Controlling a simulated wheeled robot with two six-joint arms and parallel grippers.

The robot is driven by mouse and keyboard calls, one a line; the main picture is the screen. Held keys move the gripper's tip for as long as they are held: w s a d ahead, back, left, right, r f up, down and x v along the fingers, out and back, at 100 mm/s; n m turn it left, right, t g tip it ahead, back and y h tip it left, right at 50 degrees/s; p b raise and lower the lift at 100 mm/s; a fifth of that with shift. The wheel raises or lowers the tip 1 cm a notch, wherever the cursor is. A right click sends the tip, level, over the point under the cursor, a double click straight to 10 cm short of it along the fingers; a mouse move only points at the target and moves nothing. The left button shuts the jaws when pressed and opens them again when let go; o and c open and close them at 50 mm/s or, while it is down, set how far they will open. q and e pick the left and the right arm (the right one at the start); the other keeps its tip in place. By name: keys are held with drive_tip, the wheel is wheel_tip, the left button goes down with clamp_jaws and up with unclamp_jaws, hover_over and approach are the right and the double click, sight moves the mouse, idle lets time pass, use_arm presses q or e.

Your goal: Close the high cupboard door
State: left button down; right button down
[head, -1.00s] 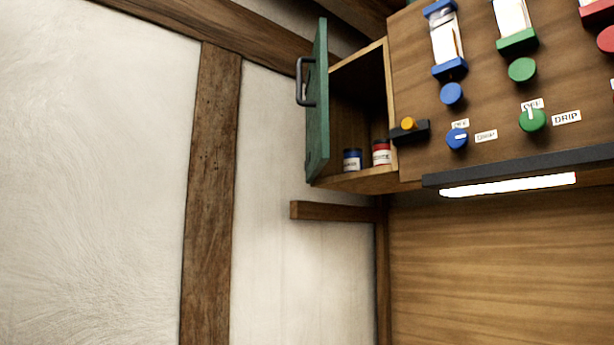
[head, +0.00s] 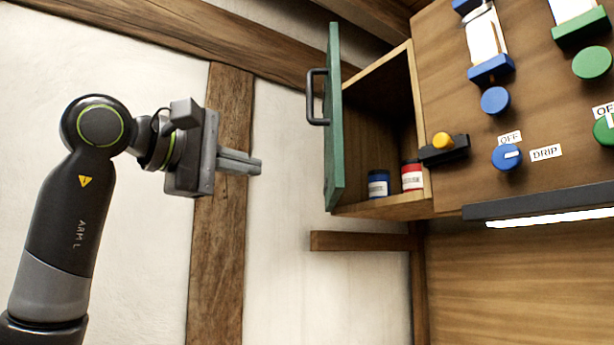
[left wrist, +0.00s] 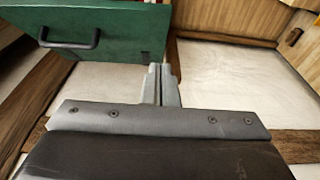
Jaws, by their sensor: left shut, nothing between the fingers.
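The high cupboard (head: 382,209) has a green door (head: 335,150) that stands open, swung out to the left, seen nearly edge-on in the head view. A dark bar handle (head: 312,97) is on the door's left-facing side. The door also shows in the left wrist view (left wrist: 110,30), with its handle (left wrist: 68,42) at upper left. My left gripper (head: 256,163) is shut and empty, left of the door and apart from it in the head view. In the left wrist view its fingers (left wrist: 161,75) point toward the door's right end. My right gripper is not in view.
Inside the cupboard stand a blue tin (head: 378,184) and a red tin (head: 412,176). Right of it is a wooden panel with an orange knob (head: 442,140), a blue knob (head: 506,157) and glass feeders. A dark lamp rail (head: 540,200) runs below. A wooden ledge (head: 360,241) sits beneath the cupboard.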

use_arm(q)
drive_tip(key=p, duration=0.5)
approach(333, 181)
drive_tip(key=w, duration=0.3)
drive_tip(key=d, duration=0.1)
drive_tip(key=d+p, duration=0.1)
drive_tip(key=shift+w+d+p, duration=0.2)
drive_tip(key=shift+d+p, duration=0.1)
drive_tip(key=shift+d, duration=0.1)
drive_tip(key=shift+s+d, duration=0.1)
drive_tip(key=shift+d, duration=0.4)
drive_tip(key=shift+d+f, duration=0.15)
